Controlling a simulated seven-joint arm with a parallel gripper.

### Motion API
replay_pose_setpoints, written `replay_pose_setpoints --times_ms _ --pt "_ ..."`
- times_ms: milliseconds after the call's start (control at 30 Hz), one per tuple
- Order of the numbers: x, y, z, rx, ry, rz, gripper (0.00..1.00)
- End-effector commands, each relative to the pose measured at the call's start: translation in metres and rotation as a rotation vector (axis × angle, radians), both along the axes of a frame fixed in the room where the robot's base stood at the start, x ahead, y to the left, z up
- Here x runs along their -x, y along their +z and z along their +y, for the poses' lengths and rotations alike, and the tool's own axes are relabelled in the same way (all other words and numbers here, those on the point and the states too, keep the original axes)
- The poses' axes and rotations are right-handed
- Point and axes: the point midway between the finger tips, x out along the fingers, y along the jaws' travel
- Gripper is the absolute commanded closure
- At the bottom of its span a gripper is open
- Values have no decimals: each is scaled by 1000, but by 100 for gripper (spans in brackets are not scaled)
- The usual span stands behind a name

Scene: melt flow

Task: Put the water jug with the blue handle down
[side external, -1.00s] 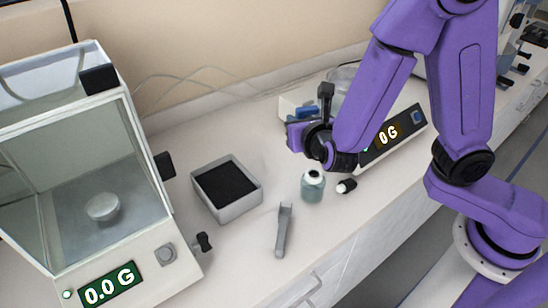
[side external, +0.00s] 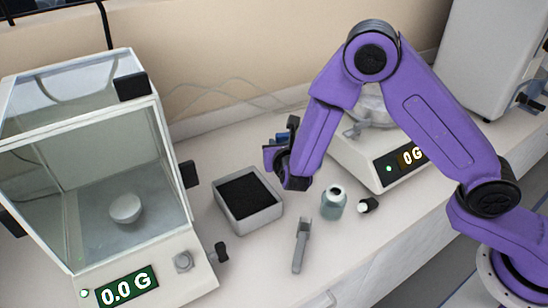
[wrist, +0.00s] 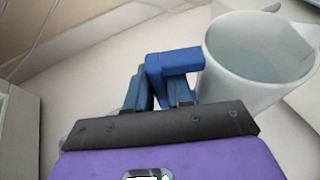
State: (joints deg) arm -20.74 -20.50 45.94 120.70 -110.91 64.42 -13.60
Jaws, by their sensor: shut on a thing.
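The water jug (wrist: 258,65) is a pale, see-through vessel with water in it, at the upper right of the wrist view. Its blue handle (wrist: 175,61) is between the fingers of my gripper (wrist: 162,92), which are shut on it. In the side external view my gripper (side external: 284,148) is above the bench behind the grey tray. Blue shows beside the fingers there, but the jug's body cannot be made out clearly and may be hidden by my arm. I cannot tell the gap under the jug.
A grey tray (side external: 266,218) with a dark inside stands in front of my gripper. A glass-walled balance (side external: 95,190) stands left, a scale (side external: 385,166) right.

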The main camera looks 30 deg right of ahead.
Motion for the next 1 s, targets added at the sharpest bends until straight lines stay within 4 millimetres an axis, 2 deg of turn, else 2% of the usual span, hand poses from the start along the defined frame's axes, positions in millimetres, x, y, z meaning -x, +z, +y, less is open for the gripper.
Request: replay_pose_setpoints --times_ms 267,533,1000 --pt "-13 -15 5 1 0 -3 100" --pt "-16 -45 5 3 1 -2 100" --pt "-15 -51 5 2 0 -2 100"
